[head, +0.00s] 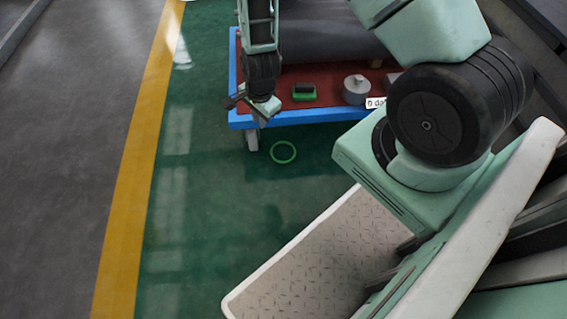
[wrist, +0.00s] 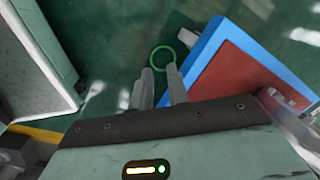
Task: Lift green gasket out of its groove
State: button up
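The green gasket (head: 294,147), a thin ring, appears to lie flat on the green floor in front of the cart, not in a groove. In the wrist view the gasket (wrist: 154,63) shows beyond my fingertips, apart from them. My gripper (head: 251,109) is by the cart's front left corner in the head view. In the wrist view my gripper (wrist: 160,80) has its two fingers apart with nothing between them. A large dark grey cylinder (head: 330,40), perhaps the shell, lies on the cart, partly hidden by my arm. No groove is visible.
A blue-edged cart (head: 300,116) with a red top stands behind the gasket. On it are a green-and-black block (head: 304,92) and a grey knobbed cylinder (head: 355,90). Open green floor lies left, up to a yellow line (head: 128,190).

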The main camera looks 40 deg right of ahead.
jog(key=s+d+f+m+h+b, duration=0.1)
jog(key=d+f+m+b, duration=0.25)
jog(key=f, duration=0.45)
jog(key=s+d+f+m+h+b, duration=0.1)
jog(key=s+d+f+m+b, duration=0.1)
jog(key=d+f, duration=0.45)
jog(key=b, duration=0.6)
send_over(288, 161)
jog(key=shift+n, duration=0.25)
jog(key=f, duration=1.2)
jog(key=shift+s+a+f, duration=0.2)
jog(key=shift+s+a, duration=0.2)
jog(key=f+b, duration=0.1)
jog(key=f, duration=0.1)
jog(key=f+b, duration=0.3)
jog(key=b, duration=0.1)
jog(key=shift+w+d+f, duration=0.35)
jog(key=shift+w+f, duration=0.05)
jog(key=shift+r, duration=0.1)
grip_shut()
